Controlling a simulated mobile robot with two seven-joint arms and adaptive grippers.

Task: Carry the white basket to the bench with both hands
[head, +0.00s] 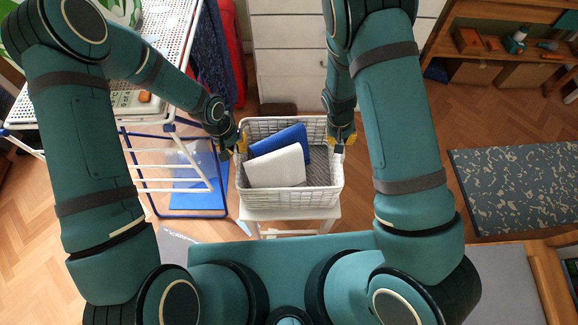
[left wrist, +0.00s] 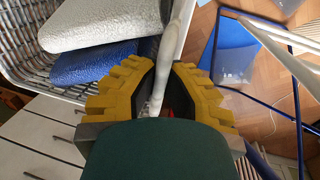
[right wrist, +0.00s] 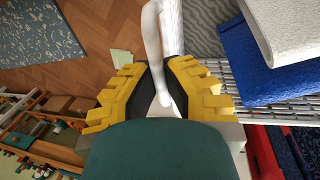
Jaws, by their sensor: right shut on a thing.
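The white basket (head: 292,205) is in the middle of the head view, over a small white stool (head: 262,214). I cannot tell whether it touches the stool. In it lie a white packed item (head: 277,168), a blue one (head: 291,137) and a grey striped lining. My left gripper (head: 238,146) is at the basket's left end; the left wrist view shows its yellow fingers closed around a white handle (left wrist: 178,30). My right gripper (head: 340,143) is at the right end, shut on the other white handle (right wrist: 153,35). I cannot clearly pick out the bench.
A white drying rack (head: 175,185) with a blue frame stands close to the left of the basket. White drawers (head: 285,60) stand behind it. A patterned grey mat (head: 520,190) lies to the right, below a wooden shelf (head: 480,45). Floor between basket and mat is open.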

